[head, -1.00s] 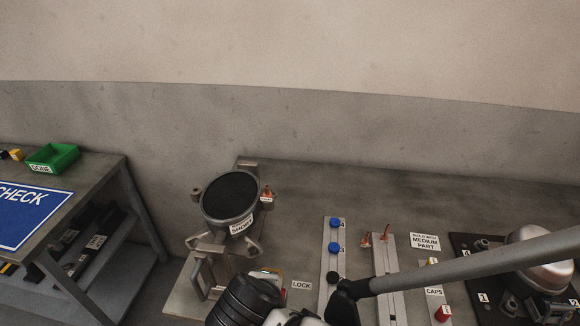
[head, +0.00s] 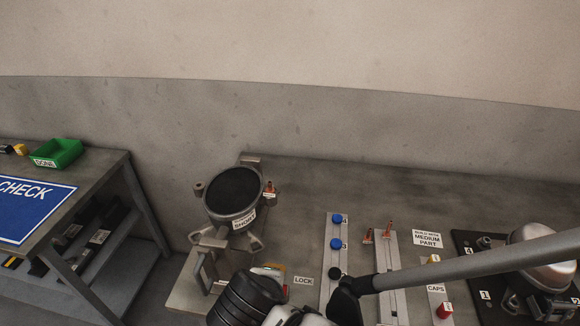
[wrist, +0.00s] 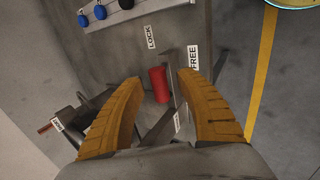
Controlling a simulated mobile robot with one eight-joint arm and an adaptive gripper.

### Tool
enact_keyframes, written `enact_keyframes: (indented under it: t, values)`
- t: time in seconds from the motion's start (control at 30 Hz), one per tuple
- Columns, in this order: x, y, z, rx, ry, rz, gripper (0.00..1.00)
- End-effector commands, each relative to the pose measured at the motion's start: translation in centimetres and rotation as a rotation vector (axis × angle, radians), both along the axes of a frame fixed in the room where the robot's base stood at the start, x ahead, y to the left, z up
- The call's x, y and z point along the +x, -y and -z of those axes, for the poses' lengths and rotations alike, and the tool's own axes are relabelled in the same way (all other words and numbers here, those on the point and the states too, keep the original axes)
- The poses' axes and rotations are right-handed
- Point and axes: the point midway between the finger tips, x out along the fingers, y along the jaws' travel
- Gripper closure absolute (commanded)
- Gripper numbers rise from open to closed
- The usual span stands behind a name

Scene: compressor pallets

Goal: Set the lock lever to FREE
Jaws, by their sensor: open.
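The lock lever's red grip (wrist: 159,84) shows in the wrist view, upright in the picture, between and just beyond my fingertips. The LOCK label (wrist: 150,37) is above it and the FREE label (wrist: 193,57) is to its upper right. The grip lies below the LOCK label, left of the FREE label. My gripper (wrist: 165,95) is open, with its two orange fingers on either side of the grip; I cannot tell whether they touch it.
A clamping fixture (head: 232,195) with a round dark top stands left of my arm. A strip with blue caps (head: 335,250) and a rail with orange-tipped pins (head: 386,260) lie to the right. A metal compressor (head: 540,255) sits far right. A yellow floor line (wrist: 262,70) runs beyond the bench edge.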

Motion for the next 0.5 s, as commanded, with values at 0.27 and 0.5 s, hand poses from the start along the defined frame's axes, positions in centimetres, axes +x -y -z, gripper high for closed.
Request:
enact_keyframes:
  t: [0.27, 0.5]
  values:
    - [-2.1, -0.1, -3.2, -0.001, 0.000, -0.003, 0.58]
    - [-4.7, -0.4, -7.2, -0.001, 0.000, -0.005, 0.58]
